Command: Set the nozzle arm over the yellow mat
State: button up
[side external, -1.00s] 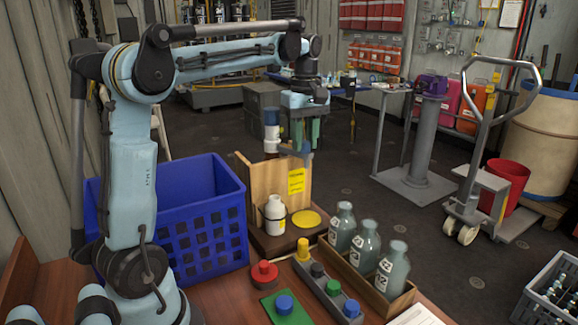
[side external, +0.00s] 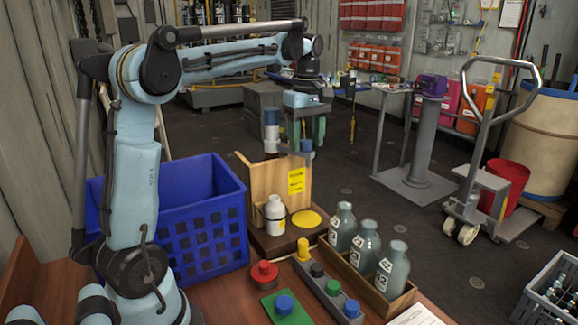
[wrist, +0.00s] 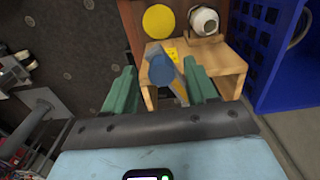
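The nozzle arm is a grey bar with a round blue knob (side external: 306,146) at the top of a wooden stand (side external: 262,190). In the wrist view the blue knob (wrist: 162,69) is seen from above, with the grey bar running under it. The yellow mat (side external: 306,219) is a flat disc in front of the stand; it also shows in the wrist view (wrist: 159,20), clear of the knob. My gripper (side external: 307,137) is at the knob, pointing down. Its green fingers (wrist: 161,88) are apart, with gaps on both sides of the knob. Their exact height against it is unclear.
A white bottle (side external: 274,214) stands beside the mat. A blue crate (side external: 200,225) is left of the stand. A wooden box with several glass bottles (side external: 365,255) is to the right. A grey strip of coloured knobs (side external: 325,288) lies in front.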

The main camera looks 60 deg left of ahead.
notch_tip(320, 180, up, 12)
dwell(0.9)
dwell(0.3)
jog(key=s+d+f+m+t, duration=0.3)
jog(key=s+d+f+m, duration=0.2)
jog(key=d+f+m, duration=0.3)
jog(key=s+d+f+m+t, duration=0.4)
jog(key=d+f+m, duration=0.4)
jog(key=f, duration=0.5)
jog(key=shift+s+d+f+m, duration=0.15)
jog(key=shift+s+d+m, duration=0.25)
jog(key=shift+s+m, duration=0.5)
